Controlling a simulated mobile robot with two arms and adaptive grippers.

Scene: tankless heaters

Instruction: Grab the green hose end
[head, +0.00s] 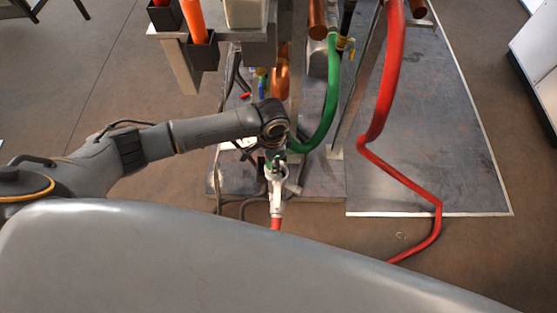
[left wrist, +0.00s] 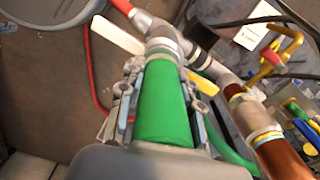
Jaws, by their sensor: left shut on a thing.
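The green hose (head: 329,105) hangs from the pipework in the head view and curves down to my left gripper (head: 277,157). In the left wrist view, the fingers of my left gripper (left wrist: 164,92) lie on both sides of the green hose end (left wrist: 163,108) and are shut on it. A grey metal fitting (left wrist: 163,42) sits at the tip of the hose end. In the head view a pale valve fitting (head: 277,188) hangs just below the gripper, and the hose end is mostly hidden by the wrist. My right gripper is in neither view.
A red hose (head: 388,80) runs down and bends across the metal base plate (head: 430,130) on the right. Copper pipes (head: 318,20) and a frame stand behind the gripper. Orange-handled items sit in dark holders (head: 203,52). Open floor (head: 80,90) lies left.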

